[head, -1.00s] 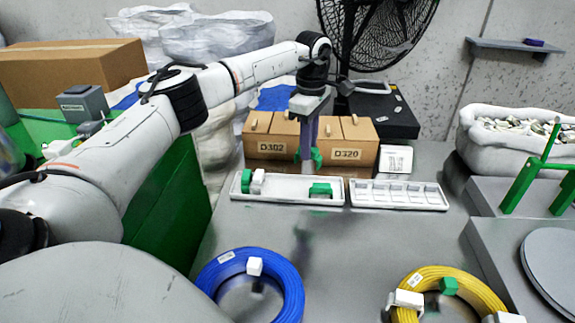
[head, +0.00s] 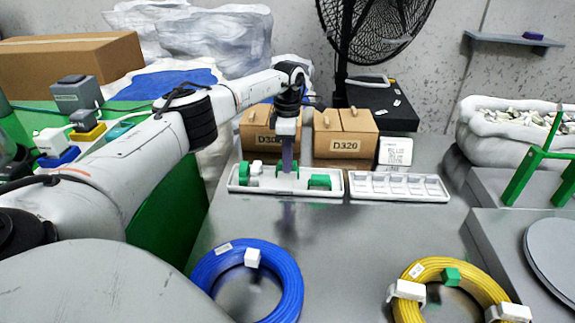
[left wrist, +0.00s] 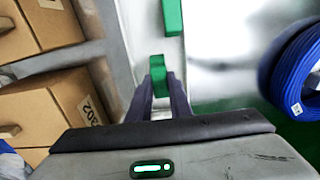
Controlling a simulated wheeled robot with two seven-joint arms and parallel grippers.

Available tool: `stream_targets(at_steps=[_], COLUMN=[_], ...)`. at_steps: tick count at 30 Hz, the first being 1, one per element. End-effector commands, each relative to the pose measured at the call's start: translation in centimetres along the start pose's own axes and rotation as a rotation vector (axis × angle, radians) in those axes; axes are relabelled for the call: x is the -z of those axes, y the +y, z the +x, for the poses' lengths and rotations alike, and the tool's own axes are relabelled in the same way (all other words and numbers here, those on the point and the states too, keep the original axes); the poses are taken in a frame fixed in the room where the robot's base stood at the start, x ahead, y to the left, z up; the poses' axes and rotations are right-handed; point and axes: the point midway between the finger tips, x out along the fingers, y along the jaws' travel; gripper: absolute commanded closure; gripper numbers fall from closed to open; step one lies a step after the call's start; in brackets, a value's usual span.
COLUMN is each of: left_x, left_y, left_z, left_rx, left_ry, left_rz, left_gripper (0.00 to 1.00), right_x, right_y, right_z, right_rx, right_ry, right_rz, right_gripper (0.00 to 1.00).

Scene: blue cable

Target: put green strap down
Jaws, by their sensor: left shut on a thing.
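My left gripper (head: 288,168) points down at the left white tray (head: 335,192), between the green and white pieces at its left end and another green strap (head: 320,182) at its right. It is shut on a green strap (left wrist: 157,70), which shows between the fingertips in the left wrist view. In the head view the fingers partly hide the held strap. Whether it touches the tray floor I cannot tell. The blue cable coil (head: 205,270) lies on the table in front, with a white strap (head: 252,257) on it. My right gripper is not in view.
A white compartment tray (head: 400,198) lies right of the left tray. Cardboard boxes (head: 345,145) stand close behind. The yellow cable coil (head: 480,278) lies front right, with green and white straps on it. The table between the coils is clear.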

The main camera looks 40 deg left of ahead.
Motion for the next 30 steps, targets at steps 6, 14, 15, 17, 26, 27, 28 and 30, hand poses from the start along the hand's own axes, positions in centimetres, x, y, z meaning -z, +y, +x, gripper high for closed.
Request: stream_targets(at_steps=[6,14,15,17,26,27,28,30], left_x=[0.0,0.0,0.0,0.0,0.0,0.0,0.0,0.0], left_y=[0.0,0.0,0.0,0.0,0.0,0.0,0.0,0.0], left_z=[1.8,2.2,2.3,2.1,2.1,2.0,1.9,1.4], left_rx=[0.000,0.000,0.000,0.000,0.000,0.000,0.000,-0.001], left_ry=[0.000,0.001,0.001,0.000,0.001,0.001,0.000,0.000], left_rz=[-0.001,0.000,0.000,0.000,0.000,0.000,0.000,0.000], left_gripper=[1.00,1.00,1.00,0.72,0.63,0.63,0.63,0.63], right_x=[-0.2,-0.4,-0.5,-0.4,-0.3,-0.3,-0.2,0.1], right_y=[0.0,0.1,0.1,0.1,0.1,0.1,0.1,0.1], right_z=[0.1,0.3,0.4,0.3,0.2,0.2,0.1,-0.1], right_rx=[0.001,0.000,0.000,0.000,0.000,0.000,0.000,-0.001], right_ry=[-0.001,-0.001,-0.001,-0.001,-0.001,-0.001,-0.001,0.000], right_rz=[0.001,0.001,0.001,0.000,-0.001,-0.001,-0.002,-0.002], right_gripper=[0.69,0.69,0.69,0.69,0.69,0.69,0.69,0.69])
